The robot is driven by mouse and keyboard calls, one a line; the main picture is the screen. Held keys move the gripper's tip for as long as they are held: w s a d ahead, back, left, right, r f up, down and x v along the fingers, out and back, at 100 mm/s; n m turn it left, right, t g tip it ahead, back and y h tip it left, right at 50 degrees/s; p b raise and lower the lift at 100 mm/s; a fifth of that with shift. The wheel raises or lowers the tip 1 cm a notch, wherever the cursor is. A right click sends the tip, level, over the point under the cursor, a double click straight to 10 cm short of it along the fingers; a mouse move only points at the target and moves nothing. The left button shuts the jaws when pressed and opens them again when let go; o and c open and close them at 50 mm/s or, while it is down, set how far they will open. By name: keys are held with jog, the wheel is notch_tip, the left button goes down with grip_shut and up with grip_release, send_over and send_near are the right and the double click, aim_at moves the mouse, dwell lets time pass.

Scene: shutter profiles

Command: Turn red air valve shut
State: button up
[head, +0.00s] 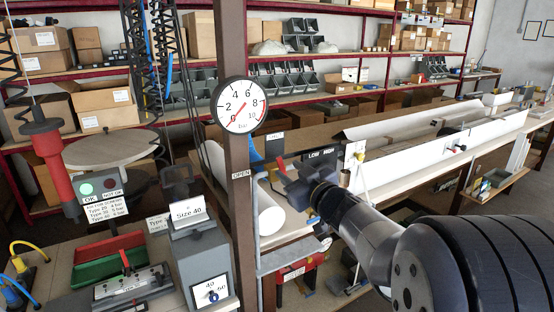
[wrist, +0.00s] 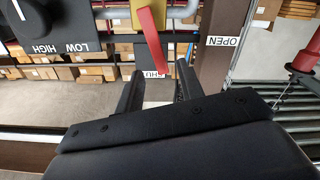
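The air valve has a yellow body (wrist: 146,18) and a red lever (wrist: 152,40). In the wrist view, the lever slants down from the body towards the SHUT label (wrist: 153,75), which is partly hidden. The OPEN label (wrist: 223,41) is on the brown post to the right. My gripper (wrist: 157,78) is open, its two dark fingers apart with the lever's tip between or just beyond them; contact is not clear. In the head view my gripper (head: 291,184) is right of the post, near the valve, which it mostly hides.
A round pressure gauge (head: 239,105) hangs on the brown post (head: 233,50). A dark LOW/HIGH knob plate (wrist: 50,25) is close to the left of the valve in the wrist view. A grey Size 40 box (head: 203,262) stands left of the post. Long white profiles (head: 410,155) lie behind.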

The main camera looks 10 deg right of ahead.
aim_at(281, 164)
jog(key=p+x, duration=0.1)
jog(key=x, duration=0.6)
jog(key=shift+w, duration=0.15)
grip_shut()
dwell(0.4)
